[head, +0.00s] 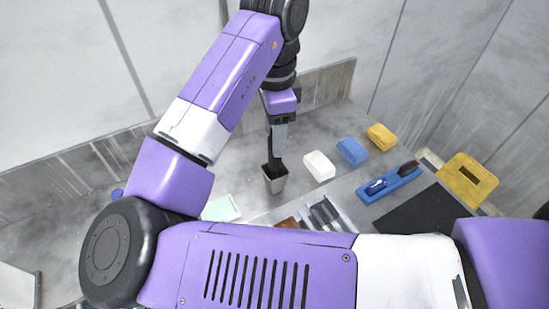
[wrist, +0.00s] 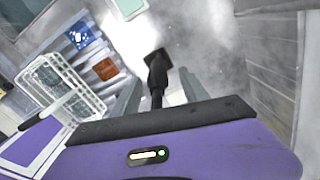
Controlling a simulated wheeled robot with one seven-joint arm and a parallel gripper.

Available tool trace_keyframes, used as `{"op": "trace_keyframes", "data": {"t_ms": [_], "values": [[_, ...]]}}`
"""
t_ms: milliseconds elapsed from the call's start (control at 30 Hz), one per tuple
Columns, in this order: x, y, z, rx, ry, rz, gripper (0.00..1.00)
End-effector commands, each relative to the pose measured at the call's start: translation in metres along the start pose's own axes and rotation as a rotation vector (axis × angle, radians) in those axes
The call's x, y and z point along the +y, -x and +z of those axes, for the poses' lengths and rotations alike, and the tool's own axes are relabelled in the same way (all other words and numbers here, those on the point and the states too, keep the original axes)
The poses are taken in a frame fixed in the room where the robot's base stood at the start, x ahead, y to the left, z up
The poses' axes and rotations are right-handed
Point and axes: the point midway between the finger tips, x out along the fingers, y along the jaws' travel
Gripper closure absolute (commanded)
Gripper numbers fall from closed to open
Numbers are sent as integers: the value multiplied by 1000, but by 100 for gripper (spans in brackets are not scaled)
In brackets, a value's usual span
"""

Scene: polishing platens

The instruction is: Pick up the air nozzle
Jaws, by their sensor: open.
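A slim black upright piece, which looks like the air nozzle (wrist: 157,76), stands between my fingers in the wrist view. My gripper (head: 279,148) points down above the cup, at the piece's upper part. In the wrist view my gripper (wrist: 159,88) is open, with one grey finger on each side of the black piece. I cannot tell whether either finger touches it.
White (head: 319,166), blue (head: 351,151) and yellow (head: 381,136) blocks stand right of the cup. Further right are a blue tray (head: 399,181) with small tools, a black mat (head: 425,212) and a yellow piece (head: 467,178). A wall stands behind the counter. My arm covers the front.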

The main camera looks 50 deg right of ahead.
Motion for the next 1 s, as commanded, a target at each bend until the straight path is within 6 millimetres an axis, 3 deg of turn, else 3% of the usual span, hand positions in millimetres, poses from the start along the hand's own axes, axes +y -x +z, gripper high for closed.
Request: {"op": "trace_keyframes", "data": {"t_ms": [500,767,867,1000], "values": [[3,-60,2,0,1,0,47],[3,-64,2,0,1,0,47],[3,-64,2,-1,1,0,61],[3,-64,2,-1,1,0,88]]}}
